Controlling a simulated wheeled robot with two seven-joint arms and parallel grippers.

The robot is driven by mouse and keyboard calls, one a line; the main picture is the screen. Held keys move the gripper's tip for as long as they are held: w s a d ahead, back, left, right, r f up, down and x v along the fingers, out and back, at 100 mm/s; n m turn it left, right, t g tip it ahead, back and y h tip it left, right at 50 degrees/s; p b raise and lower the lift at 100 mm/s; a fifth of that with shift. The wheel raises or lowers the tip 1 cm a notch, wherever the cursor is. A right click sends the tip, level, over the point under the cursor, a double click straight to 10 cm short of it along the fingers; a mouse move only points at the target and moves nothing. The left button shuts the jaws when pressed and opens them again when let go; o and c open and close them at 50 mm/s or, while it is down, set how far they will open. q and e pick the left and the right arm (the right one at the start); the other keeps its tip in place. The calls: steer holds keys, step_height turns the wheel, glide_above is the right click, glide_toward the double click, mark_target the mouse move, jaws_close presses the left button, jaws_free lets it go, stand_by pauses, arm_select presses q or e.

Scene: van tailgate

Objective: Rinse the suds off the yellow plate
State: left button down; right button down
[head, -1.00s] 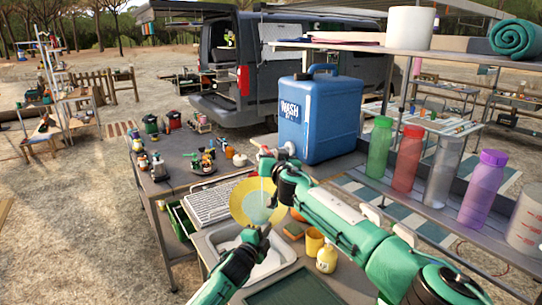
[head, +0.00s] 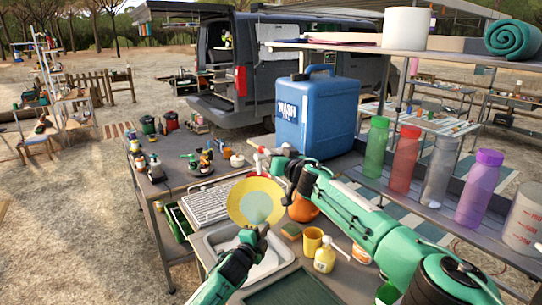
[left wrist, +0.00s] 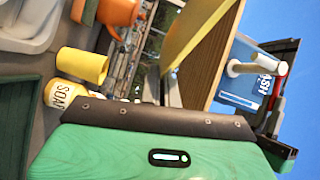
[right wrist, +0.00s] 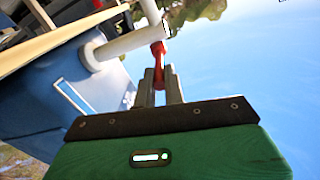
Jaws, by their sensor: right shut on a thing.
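The yellow plate (head: 239,200) stands steeply tilted above the sink basin (head: 285,252), with a pale blue-green patch on its face. My left gripper (head: 254,236) is at its lower edge and appears shut on it; the left wrist view shows the plate (left wrist: 190,32) edge-on between the fingers. The blue wash container (head: 325,115) has a white tap (right wrist: 97,54) with a red lever (right wrist: 158,58). My right gripper (right wrist: 160,85) is shut on that lever. Water from the spout cannot be made out now. Whether the patch is suds is unclear.
A yellow cup (head: 312,240), a soap bottle (head: 325,258) and a sponge (head: 291,231) stand right of the sink. An orange pot (head: 303,208) is behind them. A white drying rack (head: 208,202) lies left of the plate. A shelf with bottles (head: 404,160) rises at right.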

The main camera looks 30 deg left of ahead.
steer(key=shift+w+f+n+g, duration=0.1)
steer(key=shift+f+n+g, duration=0.1)
steer(key=shift+n+g, duration=0.15)
steer(key=c, duration=1.6)
jaws_free()
steer(key=shift+d, duration=0.1)
steer(key=shift+o, duration=0.5)
steer(key=shift+r, duration=0.1)
steer(key=shift+d, duration=0.2)
steer(key=v, duration=1.1)
steer(key=shift+d, duration=0.35)
